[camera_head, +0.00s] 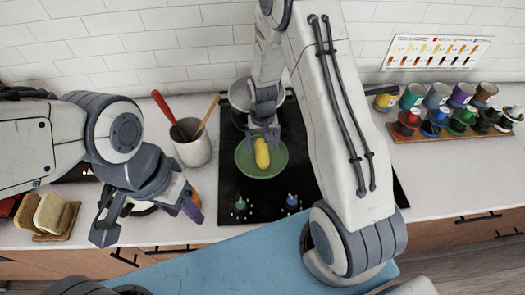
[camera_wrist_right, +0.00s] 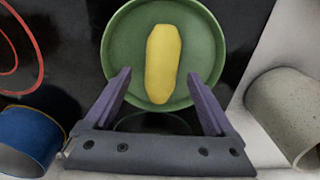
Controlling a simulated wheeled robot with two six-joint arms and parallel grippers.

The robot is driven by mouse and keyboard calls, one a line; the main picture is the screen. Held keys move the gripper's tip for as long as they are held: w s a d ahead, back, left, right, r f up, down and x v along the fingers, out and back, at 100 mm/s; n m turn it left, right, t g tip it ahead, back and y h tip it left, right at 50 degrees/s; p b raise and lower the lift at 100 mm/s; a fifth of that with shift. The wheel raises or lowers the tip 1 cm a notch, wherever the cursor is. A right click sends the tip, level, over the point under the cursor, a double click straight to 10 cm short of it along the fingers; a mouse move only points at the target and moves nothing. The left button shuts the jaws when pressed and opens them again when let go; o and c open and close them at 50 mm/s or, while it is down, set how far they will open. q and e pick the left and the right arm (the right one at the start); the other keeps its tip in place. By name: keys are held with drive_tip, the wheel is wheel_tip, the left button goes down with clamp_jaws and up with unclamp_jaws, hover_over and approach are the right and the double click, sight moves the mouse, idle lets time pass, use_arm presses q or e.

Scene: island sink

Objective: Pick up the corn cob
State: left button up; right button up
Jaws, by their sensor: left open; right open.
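The yellow corn cob (camera_head: 262,153) lies on a round green plate (camera_head: 246,164) on the black cooktop. In the right wrist view the corn cob (camera_wrist_right: 162,62) lies lengthwise on the green plate (camera_wrist_right: 120,48), in line with the gap between my fingers. My right gripper (camera_head: 264,136) is above the far side of the plate, open and empty. Its two purple fingers (camera_wrist_right: 162,82) show on either side of the cob's near end, apart from it. My left gripper (camera_head: 150,220) is open and empty above the counter, left of the cooktop.
A grey utensil holder (camera_head: 193,150) stands left of the cooktop; it shows at the right of the wrist view (camera_wrist_right: 292,112). A pot (camera_head: 238,95) stands behind the plate. Bread slices (camera_head: 50,212) stand at the left. Several colored cups (camera_head: 437,95) stand at the right.

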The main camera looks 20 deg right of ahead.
sight(262, 149)
drive_tip(key=shift+a+f+p, duration=0.1)
drive_tip(key=shift+f+p, duration=0.4)
drive_tip(key=shift+f, duration=1.2)
clamp_jaws()
drive_tip(key=shift+w+r, duration=0.1)
drive_tip(key=shift+r, duration=0.05)
